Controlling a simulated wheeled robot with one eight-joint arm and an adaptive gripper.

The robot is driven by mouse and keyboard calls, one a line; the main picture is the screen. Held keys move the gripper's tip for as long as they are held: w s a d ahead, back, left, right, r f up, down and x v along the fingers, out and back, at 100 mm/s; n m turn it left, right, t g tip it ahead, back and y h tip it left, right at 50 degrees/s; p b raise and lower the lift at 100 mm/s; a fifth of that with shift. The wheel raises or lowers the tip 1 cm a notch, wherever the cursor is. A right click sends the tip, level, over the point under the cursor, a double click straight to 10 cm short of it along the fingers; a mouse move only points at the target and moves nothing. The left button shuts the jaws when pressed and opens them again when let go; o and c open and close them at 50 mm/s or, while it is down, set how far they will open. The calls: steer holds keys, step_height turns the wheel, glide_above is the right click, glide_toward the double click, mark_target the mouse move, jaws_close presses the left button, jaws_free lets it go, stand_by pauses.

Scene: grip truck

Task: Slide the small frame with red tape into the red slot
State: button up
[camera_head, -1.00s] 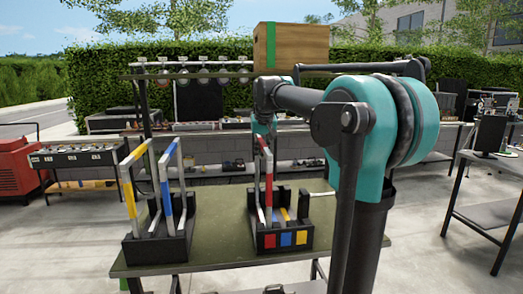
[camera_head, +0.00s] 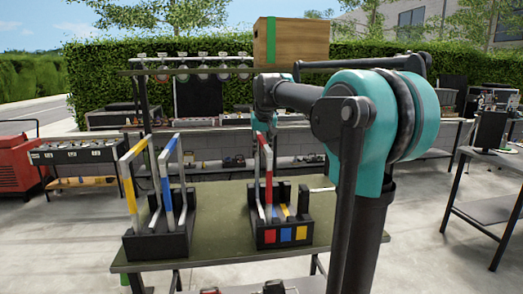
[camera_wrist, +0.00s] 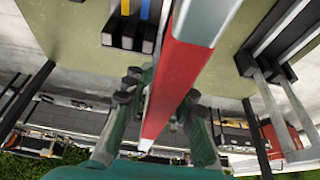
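The small frame with red tape (camera_head: 269,182) stands nearly upright at the right rack (camera_head: 284,238), over its red-marked slot (camera_head: 270,237). Its lower end is behind the rack's front wall, so how deep it sits is hidden. In the wrist view the red-taped bar (camera_wrist: 184,80) runs between the two fingers of my gripper (camera_wrist: 162,95), which lie close against both its sides. My gripper appears shut on the frame; the bar covers the contact. In the head view my gripper is mostly hidden behind the frame's top and my arm.
The left rack (camera_head: 158,246) holds a yellow-taped frame (camera_head: 130,190) and a blue-taped frame (camera_head: 166,190). Blue (camera_head: 286,235) and yellow (camera_head: 301,232) slots lie right of the red one. The green table (camera_head: 220,225) is clear between the racks.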

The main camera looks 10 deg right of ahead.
steer(key=shift+o, duration=0.7)
